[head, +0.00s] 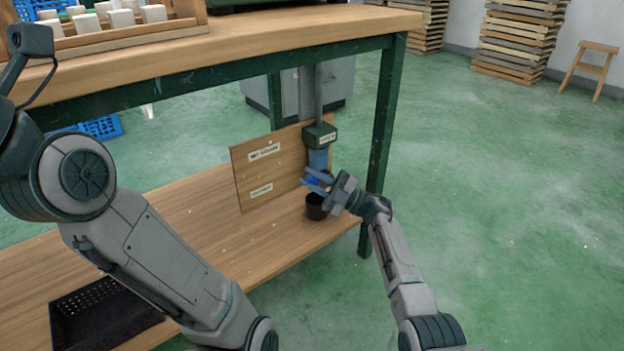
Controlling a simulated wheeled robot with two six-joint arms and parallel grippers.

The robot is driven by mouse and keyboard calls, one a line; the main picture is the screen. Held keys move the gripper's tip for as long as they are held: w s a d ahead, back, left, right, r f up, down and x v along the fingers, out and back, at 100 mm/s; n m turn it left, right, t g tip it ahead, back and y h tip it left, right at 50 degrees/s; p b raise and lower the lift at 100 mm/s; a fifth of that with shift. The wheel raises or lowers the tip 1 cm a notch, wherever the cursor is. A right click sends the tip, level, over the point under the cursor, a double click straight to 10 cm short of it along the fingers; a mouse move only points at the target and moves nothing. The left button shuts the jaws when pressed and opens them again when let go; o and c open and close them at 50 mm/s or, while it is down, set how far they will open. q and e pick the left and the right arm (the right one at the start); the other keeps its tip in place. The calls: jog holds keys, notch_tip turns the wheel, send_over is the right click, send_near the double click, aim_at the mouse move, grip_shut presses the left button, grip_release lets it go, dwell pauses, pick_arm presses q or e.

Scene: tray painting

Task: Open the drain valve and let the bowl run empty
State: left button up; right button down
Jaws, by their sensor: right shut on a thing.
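The drain valve is on a grey vertical pipe (318,88) under the upper table. It has a dark green block (320,134) with a small white label and a blue body (318,160) below. My right gripper (318,181) is at the blue valve handle (311,180) and shut on it; the fingers partly hide it, so its exact turn is unclear. A dark round cup (316,206) stands right beneath on the lower shelf. No flow is visible. I cannot make out the bowl.
A wooden board (262,170) with white labels stands behind the valve on the lower shelf (190,225). A green table leg (385,120) is close right of it. A black perforated tray (100,310) lies at the lower left. Open green floor is at the right.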

jog(key=c, duration=1.3)
grip_release()
jog(key=shift+d, duration=0.1)
jog(key=p+v, duration=0.3)
jog(key=v, duration=0.7)
jog(key=shift+d+f, duration=0.2)
jog(key=shift+d, duration=0.1)
